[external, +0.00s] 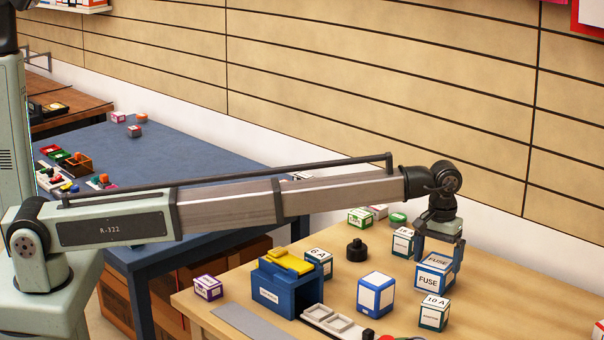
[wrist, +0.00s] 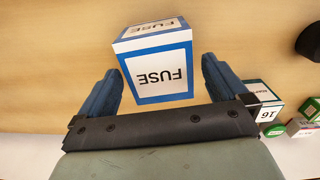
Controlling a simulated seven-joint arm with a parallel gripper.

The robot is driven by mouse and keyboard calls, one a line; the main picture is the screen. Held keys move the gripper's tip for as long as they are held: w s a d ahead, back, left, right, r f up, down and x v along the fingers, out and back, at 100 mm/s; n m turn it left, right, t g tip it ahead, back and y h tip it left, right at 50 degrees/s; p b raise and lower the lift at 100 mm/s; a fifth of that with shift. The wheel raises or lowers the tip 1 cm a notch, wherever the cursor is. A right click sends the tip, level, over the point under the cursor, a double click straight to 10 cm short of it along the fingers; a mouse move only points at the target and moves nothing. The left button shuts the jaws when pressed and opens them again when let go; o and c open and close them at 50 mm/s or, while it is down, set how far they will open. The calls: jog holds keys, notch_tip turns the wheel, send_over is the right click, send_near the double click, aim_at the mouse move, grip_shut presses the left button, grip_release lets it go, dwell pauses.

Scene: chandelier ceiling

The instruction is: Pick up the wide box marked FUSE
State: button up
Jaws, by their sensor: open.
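The wide white box with blue edges marked FUSE (external: 433,276) stands on the wooden table at the right. It also shows in the wrist view (wrist: 157,65), where its label reads upside down. My gripper (external: 440,246) is at the far side of this box in the external view. In the wrist view my gripper (wrist: 161,78) is open, with one blue finger on each side of the box. Gaps show between the fingers and the box, so they look apart from it. The box's lower part is partly out of sight.
A small box (external: 403,242) stands just left of my gripper, and a 10 A box (external: 434,314) stands in front. A blue-edged box (external: 375,294), a black knob (external: 357,250) and a blue holder (external: 288,286) are further left. A 16 box (wrist: 267,112) is near the right finger.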

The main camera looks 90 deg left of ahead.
jog(key=shift+f, duration=2.55)
jog(key=shift+c, duration=0.5)
jog(key=c, duration=0.8)
